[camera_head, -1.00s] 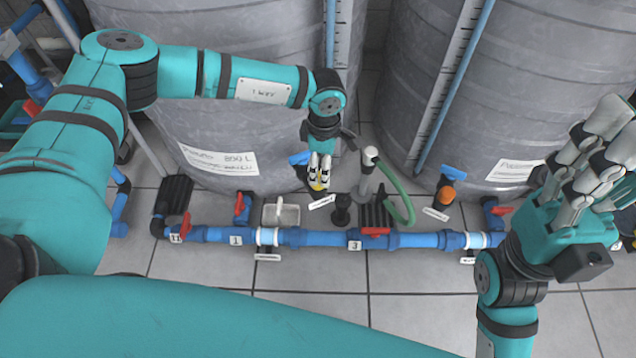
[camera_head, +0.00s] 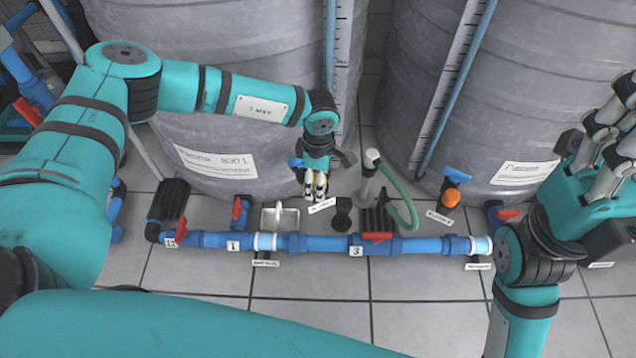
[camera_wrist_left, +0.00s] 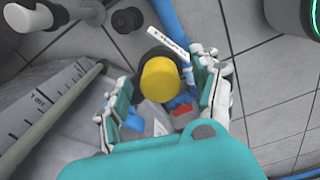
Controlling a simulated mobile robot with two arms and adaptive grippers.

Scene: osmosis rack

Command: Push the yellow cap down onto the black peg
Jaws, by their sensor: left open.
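The yellow cap (camera_wrist_left: 160,80) shows in the left wrist view with a black part (camera_wrist_left: 150,54) at its far edge, likely the black peg under it. How far the cap sits down on it cannot be told. My left gripper (camera_wrist_left: 166,92) is open, with its fingers on either side of the cap and apparent gaps to it. In the head view, my left gripper (camera_head: 316,192) points down by the near tank's foot and mostly hides the cap. My right gripper (camera_head: 612,140) is at the right edge, empty and partly cut off.
A second black post (camera_head: 342,214) stands just right of my left gripper, beside a grey upright pipe with a green hose (camera_head: 402,195). A blue pipe (camera_head: 325,243) with red valves runs in front. Grey tanks (camera_head: 245,120) stand behind.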

